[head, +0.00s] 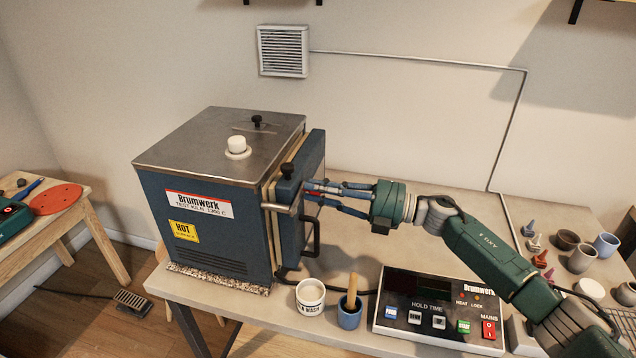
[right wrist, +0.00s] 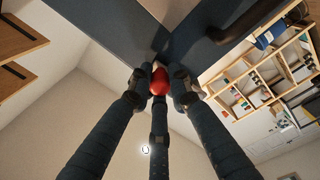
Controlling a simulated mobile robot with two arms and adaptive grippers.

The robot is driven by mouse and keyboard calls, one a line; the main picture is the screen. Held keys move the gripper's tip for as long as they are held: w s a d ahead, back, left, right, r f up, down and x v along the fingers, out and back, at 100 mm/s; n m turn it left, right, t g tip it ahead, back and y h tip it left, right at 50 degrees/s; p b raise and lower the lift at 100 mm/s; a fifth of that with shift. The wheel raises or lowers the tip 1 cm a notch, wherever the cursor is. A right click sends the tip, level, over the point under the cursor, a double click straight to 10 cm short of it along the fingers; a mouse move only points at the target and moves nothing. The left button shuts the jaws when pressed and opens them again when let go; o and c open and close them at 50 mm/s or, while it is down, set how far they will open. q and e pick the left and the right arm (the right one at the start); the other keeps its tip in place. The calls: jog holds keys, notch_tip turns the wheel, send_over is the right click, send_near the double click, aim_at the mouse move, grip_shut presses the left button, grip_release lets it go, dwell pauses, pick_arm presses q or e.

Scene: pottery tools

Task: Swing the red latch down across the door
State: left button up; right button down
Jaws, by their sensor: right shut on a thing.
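The blue kiln (head: 215,235) stands on the table, with its door (head: 315,160) on its right side. The door looks shut or nearly shut, with a pale seam along the kiln body. My right gripper (head: 312,191) reaches in from the right to the door's front edge. Its fingers are shut around the red latch end, a rounded red knob (right wrist: 160,80) in the right wrist view. In the head view the fingers mostly hide the red part, and the latch's exact angle is unclear. My left gripper is in neither view.
A black door handle (head: 315,237) stands out just below the gripper. A white cup (head: 310,298), a blue pot (head: 350,313) with a wooden tool and a control box (head: 440,308) stand in front. Small pots (head: 581,258) are at the right.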

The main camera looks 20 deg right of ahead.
jog(key=shift+f+m, duration=0.5)
jog(key=shift+m, duration=0.4)
jog(key=c, duration=1.6)
grip_release()
jog(key=v, duration=1.2)
jog(key=shift+d+f, duration=0.1)
